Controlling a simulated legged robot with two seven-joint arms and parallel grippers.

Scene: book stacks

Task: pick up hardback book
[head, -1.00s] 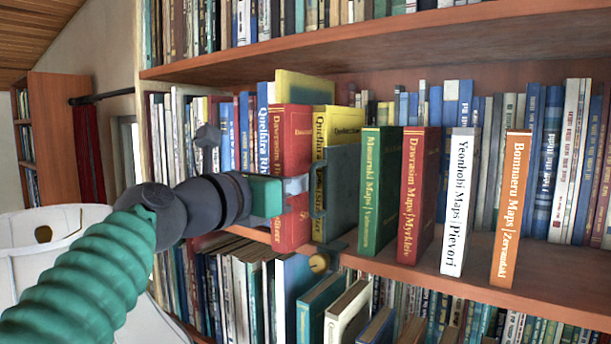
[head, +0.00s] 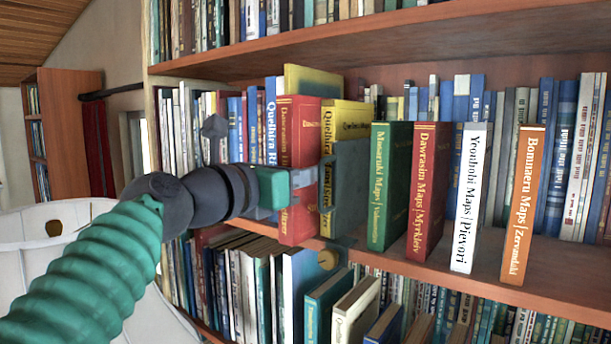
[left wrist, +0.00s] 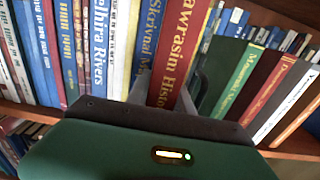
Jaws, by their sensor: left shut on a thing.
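A red hardback book (head: 299,140) with gold lettering stands upright on the middle shelf, at the left end of the front row. In the left wrist view the red book (left wrist: 180,50) rises between my two fingers. My left gripper (head: 318,183) is shut on this red book, with its green body to the left of the spine. A grey finger part crosses the spine and hides some of the title. A yellow hardback (head: 345,117) stands just right of the red book, partly hidden by the dark finger. My right gripper is not in view.
Green (head: 390,185), red (head: 429,190), white (head: 470,200) and orange (head: 523,205) map books stand spaced along the shelf (head: 420,268) to the right. Packed books stand behind them. The upper shelf (head: 400,35) and a lower row of books are close above and below.

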